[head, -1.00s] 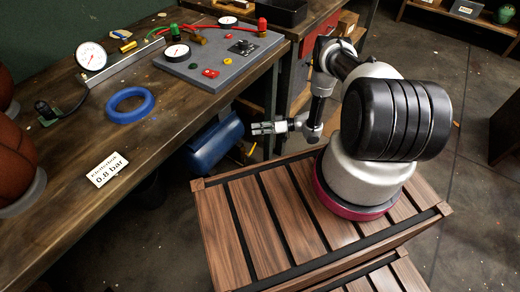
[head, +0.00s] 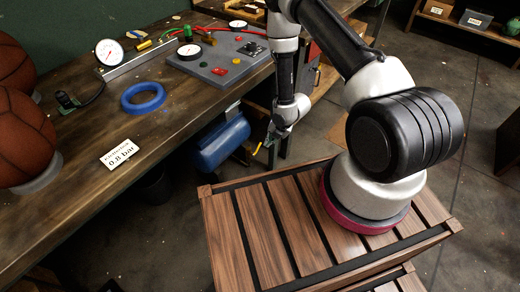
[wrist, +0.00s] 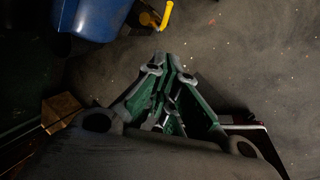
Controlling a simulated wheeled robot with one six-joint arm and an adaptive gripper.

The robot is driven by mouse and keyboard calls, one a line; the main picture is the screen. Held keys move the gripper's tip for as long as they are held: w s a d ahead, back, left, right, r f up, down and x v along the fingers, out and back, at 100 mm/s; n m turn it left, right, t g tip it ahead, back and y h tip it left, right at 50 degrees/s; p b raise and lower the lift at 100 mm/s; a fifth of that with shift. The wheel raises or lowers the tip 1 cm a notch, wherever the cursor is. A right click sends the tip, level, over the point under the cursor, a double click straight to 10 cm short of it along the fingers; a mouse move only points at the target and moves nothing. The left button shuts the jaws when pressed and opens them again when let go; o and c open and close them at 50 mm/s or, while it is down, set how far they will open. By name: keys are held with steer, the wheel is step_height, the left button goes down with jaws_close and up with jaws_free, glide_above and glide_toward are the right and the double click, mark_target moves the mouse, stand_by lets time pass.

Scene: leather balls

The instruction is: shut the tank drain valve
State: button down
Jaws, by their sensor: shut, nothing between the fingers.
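The blue tank (head: 222,143) sits low beneath the workbench's right end. Its drain valve has a yellow lever (head: 256,150) that sticks out at the tank's right end. In the wrist view the tank (wrist: 92,18) is at the top left, with the yellow lever (wrist: 165,16) and a brass-coloured valve body (wrist: 148,18) beside it. My gripper (head: 268,141) points down near the lever in the head view. In the wrist view my gripper (wrist: 170,64) is shut and empty, its tips below the lever in the picture and apart from it. The lever's exact angle is hard to tell.
The workbench (head: 190,105) overhangs the tank. On it are a grey panel (head: 222,62) with gauges, a blue ring (head: 143,96), a "0.8 bar" card (head: 119,153) and basketballs (head: 22,135). A wooden block (wrist: 60,110) shows low left in the wrist view. Open floor lies right.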

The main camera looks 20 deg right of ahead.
glide_above(256, 153)
steer(key=s+d, duration=0.1)
steer(key=d, duration=0.1)
steer(key=shift+n, duration=0.3)
steer(key=shift+s+a+f, duration=0.1)
steer(key=shift+f, duration=2.8)
steer(key=shift+s+a+f, duration=0.1)
steer(key=shift+f, duration=2.8)
steer(key=shift+w+d+f, duration=0.1)
steer(key=shift+w+d, duration=0.2)
steer(key=shift+d, duration=0.1)
steer(key=shift+w+d+f, duration=0.5)
steer(key=shift+d+f, duration=0.15)
steer(key=shift+f, duration=0.05)
steer(key=shift+w+d+f, duration=0.45)
steer(key=shift+d+f, duration=0.2)
